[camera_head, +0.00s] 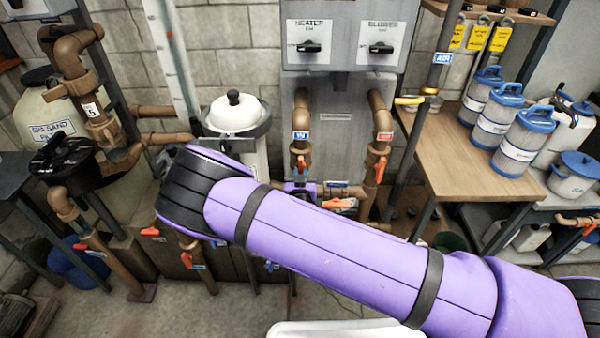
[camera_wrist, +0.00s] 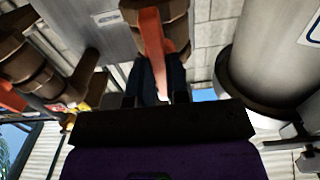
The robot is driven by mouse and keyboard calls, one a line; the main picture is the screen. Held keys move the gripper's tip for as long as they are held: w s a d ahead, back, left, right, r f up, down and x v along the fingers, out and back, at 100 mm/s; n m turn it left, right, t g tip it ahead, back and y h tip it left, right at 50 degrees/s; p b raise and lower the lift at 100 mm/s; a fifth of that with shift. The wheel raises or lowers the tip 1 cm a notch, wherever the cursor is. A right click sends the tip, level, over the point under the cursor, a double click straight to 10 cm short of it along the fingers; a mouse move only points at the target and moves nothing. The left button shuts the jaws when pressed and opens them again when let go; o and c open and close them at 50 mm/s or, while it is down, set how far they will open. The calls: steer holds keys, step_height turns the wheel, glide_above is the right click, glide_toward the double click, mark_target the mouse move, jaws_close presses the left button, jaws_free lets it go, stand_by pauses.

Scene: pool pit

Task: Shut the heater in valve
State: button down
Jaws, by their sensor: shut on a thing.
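The heater in valve has an orange handle (camera_head: 301,164) on the brown vertical pipe with a blue label (camera_head: 300,135), under the grey heater. The handle hangs downward, roughly along the pipe. In the wrist view the same orange handle (camera_wrist: 152,40) runs down from a brown valve body (camera_wrist: 177,22) between my dark fingers. My gripper (camera_wrist: 155,75) is shut on this handle from below. In the head view only a small purple part of my gripper end shows under the handle; my forearm hides much below it.
The red-labelled pipe with its own orange handle (camera_head: 380,168) stands close on the right. A white filter housing (camera_head: 237,130) is close on the left. A wooden table (camera_head: 450,165) with blue-topped cartridges stands at right. More valves sit low at left.

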steer(key=m, duration=1.3)
steer(key=shift+m, duration=0.4)
steer(key=m, duration=0.4)
steer(key=shift+m, duration=0.3)
steer(key=c, duration=1)
jaws_free()
steer(key=s, duration=0.7)
steer(key=shift+a, duration=0.15)
